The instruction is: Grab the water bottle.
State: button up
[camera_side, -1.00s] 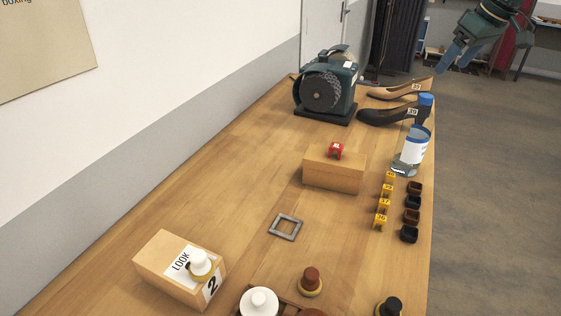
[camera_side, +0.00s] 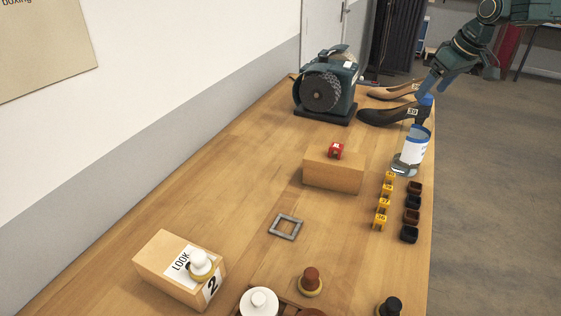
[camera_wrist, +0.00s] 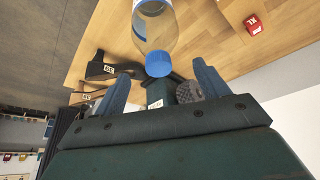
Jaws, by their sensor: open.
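The water bottle (camera_side: 411,152) stands upright at the right edge of the wooden table. It is clear, with a white and blue label and a blue cap. In the wrist view the bottle (camera_wrist: 154,28) points its cap toward me, and the cap lies between the lines of my two fingers, at or just beyond their tips. My gripper (camera_side: 438,88) is open in the side view, tilted down beside and above the cap. In the wrist view my gripper (camera_wrist: 162,72) has its blue fingers apart, with nothing clasped.
Dark and tan shoes (camera_side: 385,116) lie close behind the bottle. A grinder-like machine (camera_side: 326,88) stands at the back. Yellow number tags (camera_side: 383,204) and small dark pieces (camera_side: 412,201) lie in front.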

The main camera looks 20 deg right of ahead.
aim_at(427, 95)
jog(key=shift+w+f, duration=0.1)
jog(key=shift+f, duration=0.2)
jog(key=shift+f, duration=0.1)
jog(key=shift+x, duration=2.55)
